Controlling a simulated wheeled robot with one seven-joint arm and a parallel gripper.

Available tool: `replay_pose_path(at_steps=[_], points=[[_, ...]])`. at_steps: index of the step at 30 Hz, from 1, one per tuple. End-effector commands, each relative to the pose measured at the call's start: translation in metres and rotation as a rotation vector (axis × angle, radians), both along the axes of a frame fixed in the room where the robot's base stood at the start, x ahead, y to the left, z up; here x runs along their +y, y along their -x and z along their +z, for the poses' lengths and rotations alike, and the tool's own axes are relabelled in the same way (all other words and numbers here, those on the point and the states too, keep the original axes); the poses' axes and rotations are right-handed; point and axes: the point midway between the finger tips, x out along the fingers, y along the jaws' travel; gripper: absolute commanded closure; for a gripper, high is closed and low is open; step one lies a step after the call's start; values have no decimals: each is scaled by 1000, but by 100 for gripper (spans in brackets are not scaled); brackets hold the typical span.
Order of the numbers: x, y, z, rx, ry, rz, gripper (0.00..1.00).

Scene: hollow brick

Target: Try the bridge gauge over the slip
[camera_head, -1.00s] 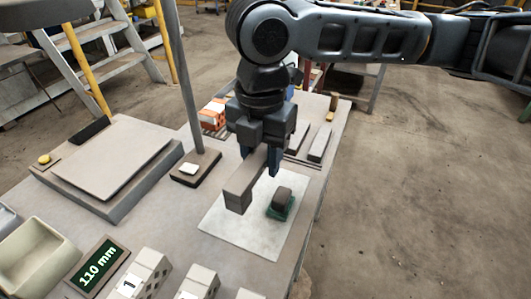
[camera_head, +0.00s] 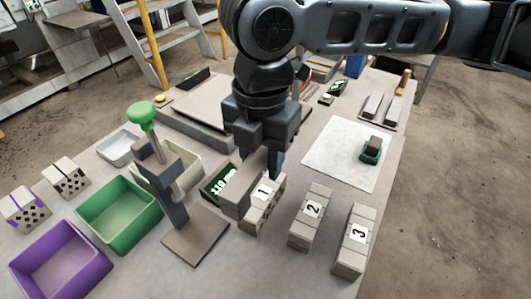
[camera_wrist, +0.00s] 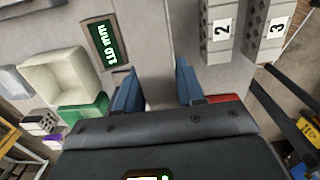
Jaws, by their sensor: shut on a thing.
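My gripper (camera_head: 262,162) is shut on a plain grey-brown bar, apparently the bridge gauge (camera_head: 235,200); its blue fingers also show in the wrist view (camera_wrist: 156,88). In the wrist view the gauge (camera_wrist: 145,45) fills the space ahead of the fingers. In the head view the gauge is close beside or above the pale hollow piece marked 1 (camera_head: 264,192); I cannot tell whether they touch. Pieces marked 2 (camera_head: 312,209) and 3 (camera_head: 357,235) lie to its right. I cannot tell which piece is the slip. A green-lettered 110 mm sign (camera_head: 214,187) is partly hidden behind the gauge.
A stand with a green knob (camera_head: 142,113) rises left of the gauge. Green (camera_head: 118,238) and purple (camera_head: 62,260) bins stand farther left. A pale sheet (camera_head: 325,150) with a dark block on a green base (camera_head: 371,150) lies behind at right.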

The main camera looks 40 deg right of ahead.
Motion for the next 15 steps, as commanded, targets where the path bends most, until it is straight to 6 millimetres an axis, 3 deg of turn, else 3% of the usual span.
replay_pose_path(at_steps=[15], points=[[0, 0, -39, -1, 0, 0, 100]])
